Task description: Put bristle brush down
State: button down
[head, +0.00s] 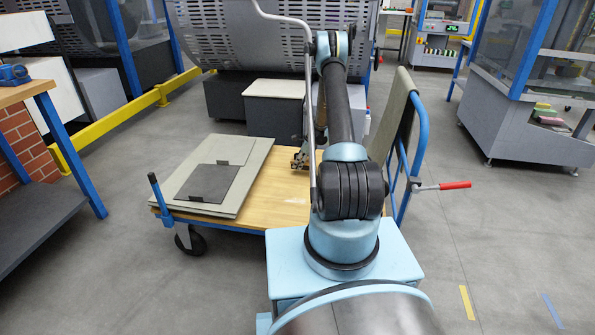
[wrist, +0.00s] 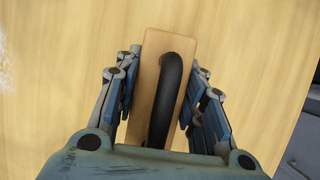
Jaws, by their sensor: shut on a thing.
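The bristle brush (wrist: 149,72) shows in the wrist view as a tan wooden block with a black curved handle along its top. My gripper (wrist: 165,88) is shut on it, with blue fingers on both its left and right sides. The brush is over the pale wooden top of the cart (wrist: 60,110); I cannot tell whether it touches it. The bristles are hidden under the block. In the head view my gripper (head: 300,160) is low over the far part of the cart (head: 285,200), partly behind my arm, and the brush is not clearly visible there.
Grey flat boards (head: 212,183) lie on the cart's left side. A grey box (head: 275,108) stands behind. Bare wood lies in front of my gripper.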

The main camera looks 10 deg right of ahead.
jog(key=shift+f, duration=1.75)
jog(key=c, duration=1)
grip_release()
jog(key=shift+c, duration=0.2)
